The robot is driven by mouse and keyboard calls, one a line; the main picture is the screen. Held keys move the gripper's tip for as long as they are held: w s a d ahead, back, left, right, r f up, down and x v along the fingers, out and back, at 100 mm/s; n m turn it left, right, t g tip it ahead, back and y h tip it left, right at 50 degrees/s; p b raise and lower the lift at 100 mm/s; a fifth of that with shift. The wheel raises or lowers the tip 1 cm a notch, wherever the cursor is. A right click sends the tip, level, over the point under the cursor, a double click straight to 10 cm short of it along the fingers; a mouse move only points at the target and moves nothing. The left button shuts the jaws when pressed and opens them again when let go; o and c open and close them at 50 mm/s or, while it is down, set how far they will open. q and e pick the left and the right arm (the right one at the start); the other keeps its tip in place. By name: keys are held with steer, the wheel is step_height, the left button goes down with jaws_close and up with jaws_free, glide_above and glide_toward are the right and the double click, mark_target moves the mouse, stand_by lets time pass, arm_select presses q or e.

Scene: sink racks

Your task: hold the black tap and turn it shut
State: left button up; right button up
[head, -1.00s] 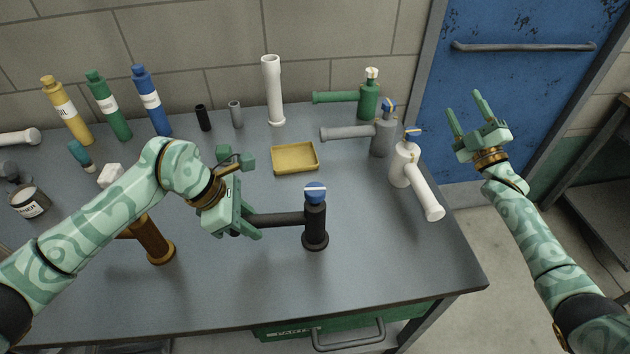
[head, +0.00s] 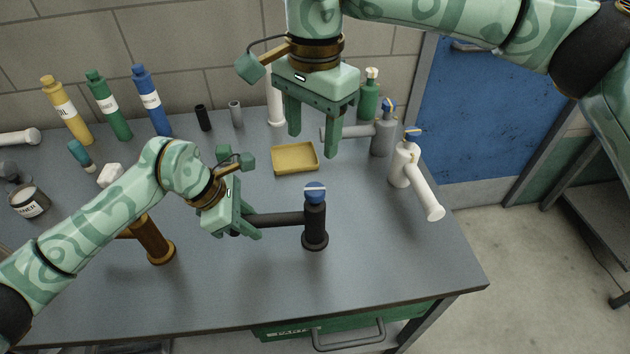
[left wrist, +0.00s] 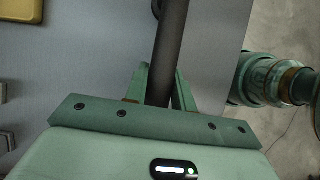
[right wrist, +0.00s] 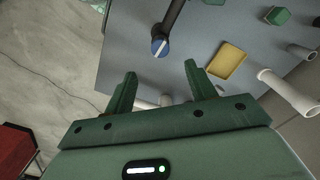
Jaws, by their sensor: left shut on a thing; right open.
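The black tap (head: 315,226) stands upright on the grey bench, its dark spout pointing left and a blue knob (head: 315,190) with a white line on top. My left gripper (head: 254,228) is shut on the tap's spout; in the left wrist view the spout (left wrist: 171,50) runs between the fingers (left wrist: 159,88). My right gripper (head: 313,142) is open and empty, above the bench behind the tap and higher than the knob, fingers pointing down. In the right wrist view the blue knob (right wrist: 160,47) shows beyond the open fingers (right wrist: 161,78).
A yellow tray (head: 295,172) lies behind the tap. Bottles line the back left. The bench front right is clear.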

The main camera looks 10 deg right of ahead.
mark_target(315, 189)
steer(key=f, duration=1.1)
steer(key=shift+w+d+f, duration=0.1)
steer(key=shift+d+f, duration=0.1)
steer(key=shift+f, duration=0.2)
steer(key=c, duration=1)
